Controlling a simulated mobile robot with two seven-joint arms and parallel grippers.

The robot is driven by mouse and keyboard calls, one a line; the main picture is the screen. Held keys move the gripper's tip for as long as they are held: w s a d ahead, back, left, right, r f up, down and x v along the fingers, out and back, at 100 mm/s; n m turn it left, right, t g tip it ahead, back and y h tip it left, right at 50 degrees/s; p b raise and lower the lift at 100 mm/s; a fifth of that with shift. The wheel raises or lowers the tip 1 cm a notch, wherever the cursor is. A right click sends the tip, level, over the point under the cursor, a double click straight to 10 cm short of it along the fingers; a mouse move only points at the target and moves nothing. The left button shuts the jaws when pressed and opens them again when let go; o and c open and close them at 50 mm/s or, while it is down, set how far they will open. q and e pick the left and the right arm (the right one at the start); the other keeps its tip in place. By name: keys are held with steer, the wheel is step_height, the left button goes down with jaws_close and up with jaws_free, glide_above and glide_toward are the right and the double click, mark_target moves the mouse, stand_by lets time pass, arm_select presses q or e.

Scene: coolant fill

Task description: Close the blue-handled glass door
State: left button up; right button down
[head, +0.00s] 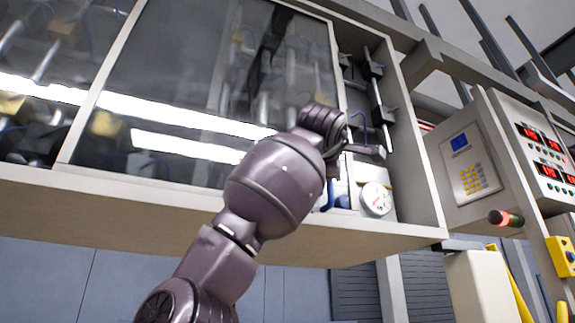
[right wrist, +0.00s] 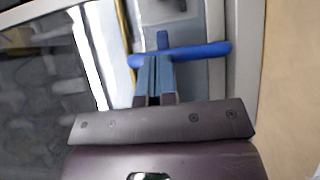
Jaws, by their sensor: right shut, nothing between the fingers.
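The glass door (head: 200,75) is a large framed pane on the front of the cabinet. An open gap lies between its right frame edge and the cabinet's right wall. The blue handle (head: 329,196) is mostly hidden behind my right arm in the head view. In the right wrist view the blue handle (right wrist: 205,50) is a bar across the picture. My right gripper (head: 376,152) is shut and empty; its fingertips (right wrist: 157,62) are right at the handle. I cannot tell whether they touch it. My left gripper is not in view.
Inside the gap are pipe fittings (head: 376,90) and a round white gauge (head: 376,199). The cabinet's right wall (head: 415,150) bounds the gap. A keypad panel (head: 466,165) and a control box with red displays (head: 540,150) stand to the right.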

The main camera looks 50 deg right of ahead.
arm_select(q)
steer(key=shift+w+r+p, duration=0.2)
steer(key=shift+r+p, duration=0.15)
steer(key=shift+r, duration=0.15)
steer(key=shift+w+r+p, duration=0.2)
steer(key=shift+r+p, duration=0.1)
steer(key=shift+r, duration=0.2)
arm_select(e)
steer(key=s+d, duration=0.6)
steer(key=d, duration=0.4)
steer(key=s+d, duration=0.6)
steer(key=d, duration=0.4)
steer(key=shift+s+d, duration=0.25)
steer(key=shift+d, duration=0.15)
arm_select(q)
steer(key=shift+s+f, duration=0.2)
arm_select(e)
steer(key=shift+w, duration=0.15)
